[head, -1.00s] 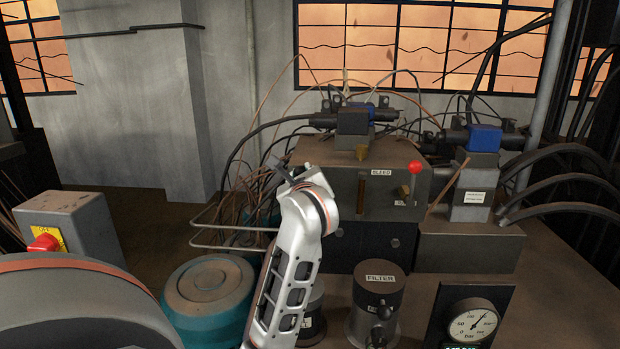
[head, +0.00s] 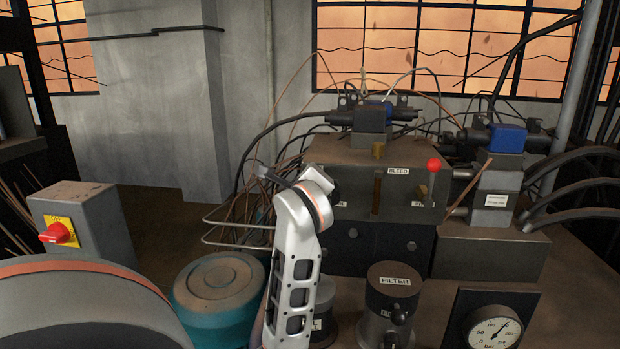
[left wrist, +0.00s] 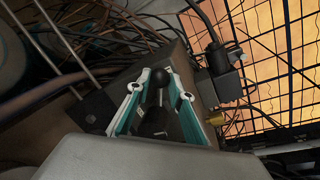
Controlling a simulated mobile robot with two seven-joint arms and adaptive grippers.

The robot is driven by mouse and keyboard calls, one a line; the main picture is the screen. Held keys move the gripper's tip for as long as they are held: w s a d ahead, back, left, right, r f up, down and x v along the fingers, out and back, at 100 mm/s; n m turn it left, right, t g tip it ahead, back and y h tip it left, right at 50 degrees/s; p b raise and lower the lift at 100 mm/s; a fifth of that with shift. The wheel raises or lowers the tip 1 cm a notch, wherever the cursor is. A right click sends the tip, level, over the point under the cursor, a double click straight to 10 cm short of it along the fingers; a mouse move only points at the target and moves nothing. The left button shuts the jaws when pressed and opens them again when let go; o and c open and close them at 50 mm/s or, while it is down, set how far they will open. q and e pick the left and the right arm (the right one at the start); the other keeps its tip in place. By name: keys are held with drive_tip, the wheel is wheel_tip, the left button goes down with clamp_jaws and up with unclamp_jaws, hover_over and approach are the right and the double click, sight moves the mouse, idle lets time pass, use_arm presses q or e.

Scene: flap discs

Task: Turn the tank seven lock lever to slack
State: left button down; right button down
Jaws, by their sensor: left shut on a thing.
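My left gripper (left wrist: 159,84) has teal and white fingers closed around a black ball knob (left wrist: 158,75) on a dark lever in the left wrist view. In the head view my silver left arm (head: 296,255) rises in the middle, and its wrist hides the fingers and that knob. A lever with a red knob (head: 433,164) stands upright on the front of the dark valve block (head: 340,160), beside a brass lever under a BLEED label (head: 398,171). I can read no tank seven label. My right gripper is not in view.
A FILTER canister (head: 394,300) and a pressure gauge (head: 495,328) stand in front of the block. A teal-sided round unit (head: 215,290) is left of my arm. A grey box with a red switch (head: 58,232) stands further left. Hoses and cables crowd the back and right.

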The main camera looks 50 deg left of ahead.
use_arm(q)
drive_tip(key=shift+f, duration=0.15)
drive_tip(key=c, duration=1.8)
unclamp_jaws()
drive_tip(key=shift+s+d, duration=0.1)
drive_tip(key=v, duration=0.7)
drive_tip(key=shift+s, duration=0.15)
